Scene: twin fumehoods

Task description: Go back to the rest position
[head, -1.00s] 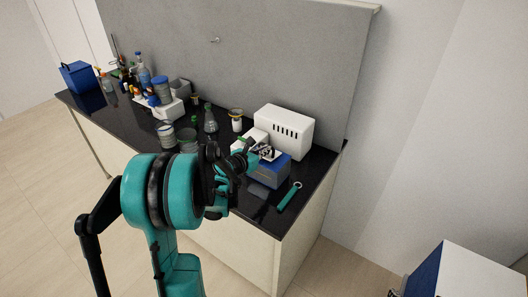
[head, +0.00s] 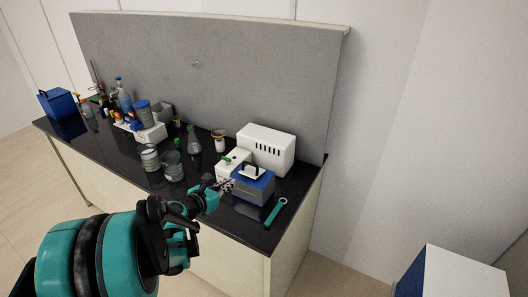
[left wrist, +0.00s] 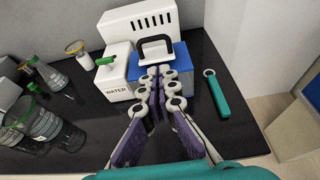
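My left gripper (head: 228,184) is at the front left of a blue-and-grey box (head: 252,188) on the black bench top (head: 222,214). In the left wrist view its fingers (left wrist: 160,72) come together at the tips with nothing seen between them. The blue box (left wrist: 200,66) stands just beyond the fingertips, with a dark handle (left wrist: 157,46) on its top. I cannot tell whether the fingertips touch the box. My right gripper is not in view.
A white WATER box (left wrist: 114,80) and a vented white unit (head: 267,150) stand beside and behind the blue box. A teal tool (head: 275,212) lies right of it. Glassware, including a beaker (head: 172,166), stands left.

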